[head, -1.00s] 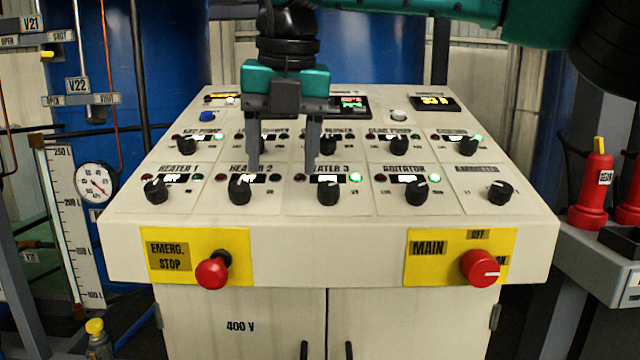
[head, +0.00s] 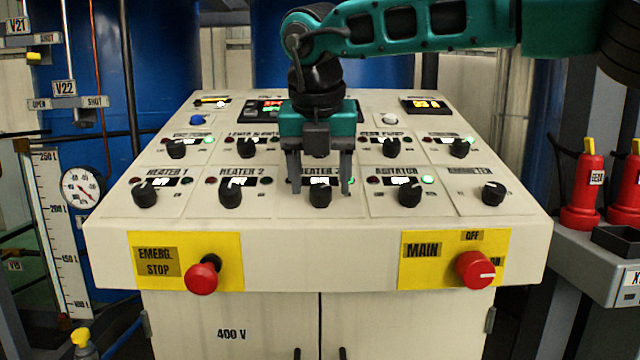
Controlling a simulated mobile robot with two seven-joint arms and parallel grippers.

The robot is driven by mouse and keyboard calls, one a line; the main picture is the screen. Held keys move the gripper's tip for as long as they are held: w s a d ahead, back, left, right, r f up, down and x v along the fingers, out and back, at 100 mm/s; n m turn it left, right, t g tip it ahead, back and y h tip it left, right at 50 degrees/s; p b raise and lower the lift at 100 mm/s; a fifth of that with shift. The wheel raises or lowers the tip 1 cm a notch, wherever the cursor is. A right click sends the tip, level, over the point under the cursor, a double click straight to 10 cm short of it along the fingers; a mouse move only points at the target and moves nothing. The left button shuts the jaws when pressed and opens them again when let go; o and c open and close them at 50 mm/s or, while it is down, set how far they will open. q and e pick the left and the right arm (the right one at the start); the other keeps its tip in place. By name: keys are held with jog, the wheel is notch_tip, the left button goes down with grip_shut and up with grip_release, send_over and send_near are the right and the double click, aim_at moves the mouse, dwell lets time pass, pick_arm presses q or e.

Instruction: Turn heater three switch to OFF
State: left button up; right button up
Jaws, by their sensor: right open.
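The heater 3 switch (head: 320,196) is a black rotary knob in the front row of the sloped control panel, below the partly hidden "HEATER 3" label. My right gripper (head: 320,190) points down at it from above. Its jaws are open, with one dark finger on each side of the knob in the head view. I cannot tell whether the fingers touch the knob or hover over it. My left gripper is not in view.
The heater 2 knob (head: 231,193) and agitator knob (head: 409,194) flank heater 3. The red emergency stop button (head: 202,277) and red main switch (head: 475,270) are on the panel's front face. More knobs line the row behind, partly covered by my right gripper.

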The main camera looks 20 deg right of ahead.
jog(key=shift+w+f, duration=0.25)
jog(key=shift+f, duration=0.35)
jog(key=c, duration=1)
jog(key=shift+c, duration=0.2)
